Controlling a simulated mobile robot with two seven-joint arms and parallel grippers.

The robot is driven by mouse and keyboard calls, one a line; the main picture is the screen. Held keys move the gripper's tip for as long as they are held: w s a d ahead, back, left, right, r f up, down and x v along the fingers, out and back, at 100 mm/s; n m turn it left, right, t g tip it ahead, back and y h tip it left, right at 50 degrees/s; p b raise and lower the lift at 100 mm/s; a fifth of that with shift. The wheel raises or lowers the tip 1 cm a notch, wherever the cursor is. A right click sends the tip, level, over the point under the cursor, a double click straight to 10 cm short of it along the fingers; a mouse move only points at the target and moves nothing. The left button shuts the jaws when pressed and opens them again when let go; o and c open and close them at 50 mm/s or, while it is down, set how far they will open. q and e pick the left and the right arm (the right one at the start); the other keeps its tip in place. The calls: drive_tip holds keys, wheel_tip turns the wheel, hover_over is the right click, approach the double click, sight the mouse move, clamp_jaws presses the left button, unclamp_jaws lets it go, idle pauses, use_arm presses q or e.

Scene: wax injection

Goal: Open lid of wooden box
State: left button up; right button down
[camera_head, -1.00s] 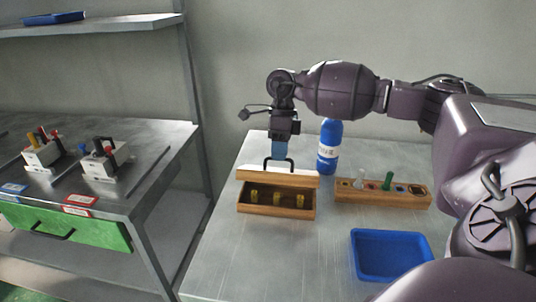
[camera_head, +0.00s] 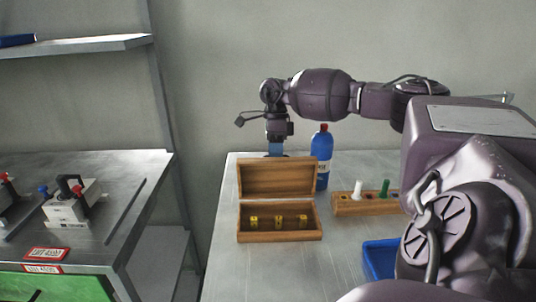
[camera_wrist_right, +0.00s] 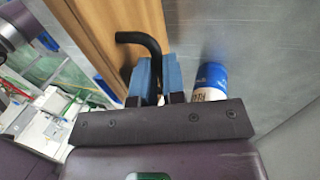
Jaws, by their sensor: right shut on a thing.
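The wooden box (camera_head: 279,237) stands on the metal table with its lid (camera_head: 277,178) raised about upright at its back edge. Several yellow pieces (camera_head: 279,222) show inside the box. My right gripper (camera_head: 275,149) is behind the lid's top edge, pointing down, its fingertips partly hidden by the lid. In the right wrist view, the blue fingers (camera_wrist_right: 159,78) are shut on the black handle (camera_wrist_right: 140,38) on the lid's outer face, with the wooden lid (camera_wrist_right: 95,30) beside them. My left gripper is not in view.
A blue bottle with a red cap (camera_head: 322,158) stands right of the lid, close to my right gripper. A wooden holder (camera_head: 348,209) with white and green pieces and a blue tray (camera_head: 379,262) are farther right. Another table (camera_head: 115,185) stands at the left.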

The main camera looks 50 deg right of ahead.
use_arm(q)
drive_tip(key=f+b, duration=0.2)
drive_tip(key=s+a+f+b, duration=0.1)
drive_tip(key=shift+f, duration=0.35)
use_arm(e)
drive_tip(key=f, duration=0.1)
drive_tip(key=w+d+f, duration=0.1)
drive_tip(key=f, duration=0.1)
drive_tip(key=d+f, duration=0.1)
drive_tip(key=shift+w+d+f, duration=0.2)
drive_tip(key=shift+w, duration=0.15)
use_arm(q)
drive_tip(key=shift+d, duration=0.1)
use_arm(e)
drive_tip(key=shift+d, duration=0.1)
drive_tip(key=c, duration=1.6)
unclamp_jaws()
drive_tip(key=o, duration=0.4)
drive_tip(key=shift+w+d+f, duration=0.3)
drive_tip(key=shift+w, duration=0.05)
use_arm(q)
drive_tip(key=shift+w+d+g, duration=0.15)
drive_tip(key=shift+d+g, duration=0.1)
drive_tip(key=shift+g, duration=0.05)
use_arm(e)
drive_tip(key=shift+r, duration=0.45)
